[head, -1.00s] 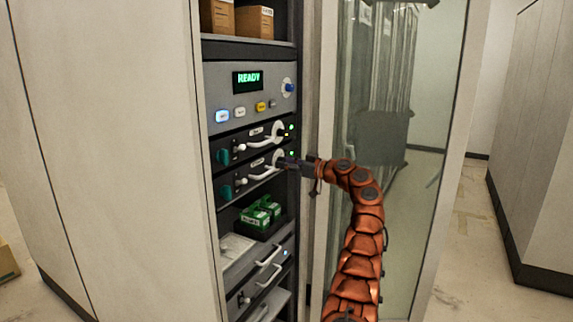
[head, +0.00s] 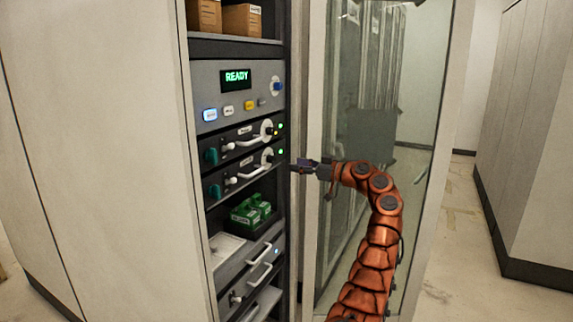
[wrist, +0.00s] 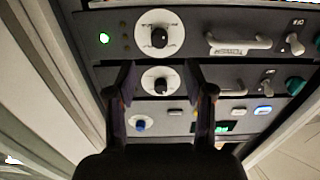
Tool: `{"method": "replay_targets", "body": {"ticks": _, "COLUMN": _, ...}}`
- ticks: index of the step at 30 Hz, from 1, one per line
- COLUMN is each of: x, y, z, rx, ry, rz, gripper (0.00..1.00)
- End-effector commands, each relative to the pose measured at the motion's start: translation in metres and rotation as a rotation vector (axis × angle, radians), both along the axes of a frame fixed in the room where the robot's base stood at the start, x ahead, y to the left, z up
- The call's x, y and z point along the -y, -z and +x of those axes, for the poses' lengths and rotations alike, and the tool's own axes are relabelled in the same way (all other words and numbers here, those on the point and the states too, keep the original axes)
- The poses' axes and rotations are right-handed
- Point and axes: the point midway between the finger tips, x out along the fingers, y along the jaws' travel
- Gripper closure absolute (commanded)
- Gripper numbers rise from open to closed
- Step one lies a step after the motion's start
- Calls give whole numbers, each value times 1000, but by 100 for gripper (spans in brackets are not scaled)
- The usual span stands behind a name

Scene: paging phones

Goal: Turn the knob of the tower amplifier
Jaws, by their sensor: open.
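Two dark amplifier panels sit one above the other in the open rack; I cannot read which is the tower one. The upper panel's black knob on a white dial (head: 267,130) also shows in the wrist view (wrist: 160,85), between my fingertips in the picture. The lower panel's similar knob (head: 267,155) shows beyond the fingertips in the wrist view (wrist: 159,37), beside a lit green lamp. My gripper (head: 297,167) is open and empty, just right of the lower panel and apart from both knobs. The wrist picture appears upside down.
Above the amplifiers is a grey unit (head: 240,105) with a READY display, buttons and a blue knob (head: 277,86). Green boxes (head: 250,212) sit on a shelf below. The open glass door (head: 345,200) stands behind my arm at right.

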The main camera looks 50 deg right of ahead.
Motion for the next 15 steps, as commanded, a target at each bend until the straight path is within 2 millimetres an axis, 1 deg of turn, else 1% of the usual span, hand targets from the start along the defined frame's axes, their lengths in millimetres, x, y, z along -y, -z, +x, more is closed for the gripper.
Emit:
{"method": "replay_targets", "body": {"ticks": 1, "x": 3, "y": 0, "z": -8, "rx": 0, "ry": 2, "rz": 0, "gripper": 47}}
{"method": "replay_targets", "body": {"ticks": 6, "x": 7, "y": 0, "z": -23, "rx": 0, "ry": -1, "rz": 1, "gripper": 47}}
{"method": "replay_targets", "body": {"ticks": 10, "x": 8, "y": 0, "z": -27, "rx": 0, "ry": -2, "rz": 1, "gripper": 47}}
{"method": "replay_targets", "body": {"ticks": 15, "x": 8, "y": 0, "z": -28, "rx": 0, "ry": -2, "rz": 1, "gripper": 47}}
